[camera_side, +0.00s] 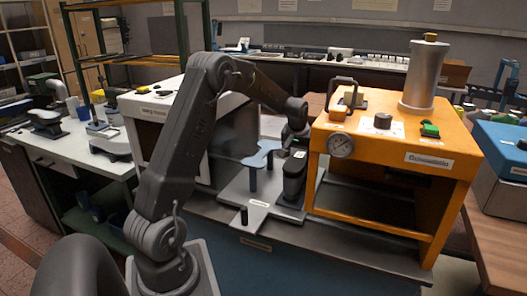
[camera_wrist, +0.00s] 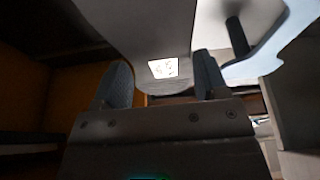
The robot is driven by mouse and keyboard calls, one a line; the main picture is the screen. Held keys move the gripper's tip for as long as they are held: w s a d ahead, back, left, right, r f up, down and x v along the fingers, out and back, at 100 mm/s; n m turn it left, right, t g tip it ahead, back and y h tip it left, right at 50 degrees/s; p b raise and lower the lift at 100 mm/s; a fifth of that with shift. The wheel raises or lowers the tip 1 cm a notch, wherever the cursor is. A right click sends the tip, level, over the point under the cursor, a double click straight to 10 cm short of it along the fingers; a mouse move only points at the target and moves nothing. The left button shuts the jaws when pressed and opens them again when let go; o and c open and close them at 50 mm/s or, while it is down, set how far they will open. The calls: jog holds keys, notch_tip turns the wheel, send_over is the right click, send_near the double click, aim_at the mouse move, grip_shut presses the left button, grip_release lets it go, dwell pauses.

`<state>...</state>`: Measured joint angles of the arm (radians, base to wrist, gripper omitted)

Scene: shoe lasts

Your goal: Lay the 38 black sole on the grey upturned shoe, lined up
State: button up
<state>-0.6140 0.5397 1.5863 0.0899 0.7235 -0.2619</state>
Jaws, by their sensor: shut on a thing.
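My gripper (camera_side: 297,140) points down at the right of the grey fixture plate; its two blue-grey finger pads (camera_wrist: 163,82) show in the wrist view. Between them is the end of a smooth, flat piece (camera_wrist: 130,25) with a white label, which I take for the 38 black sole; it looks grey here and its print is unreadable. In the side view a small white label shows just below the gripper. A dark upright form (camera_side: 293,185) stands directly under it, probably the grey upturned shoe. I cannot tell whether sole and shoe touch or line up.
A light blue sole-shaped piece (camera_side: 262,155) sits on a post left of the gripper, also in the wrist view (camera_wrist: 262,62). The orange press (camera_side: 390,150) is close on the right, a white machine (camera_side: 155,104) at left.

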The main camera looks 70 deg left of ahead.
aim_at(298, 159)
dwell(0.3)
jog(key=o, duration=1.1)
jog(key=shift+o, duration=0.2)
jog(key=shift+r, duration=3.55)
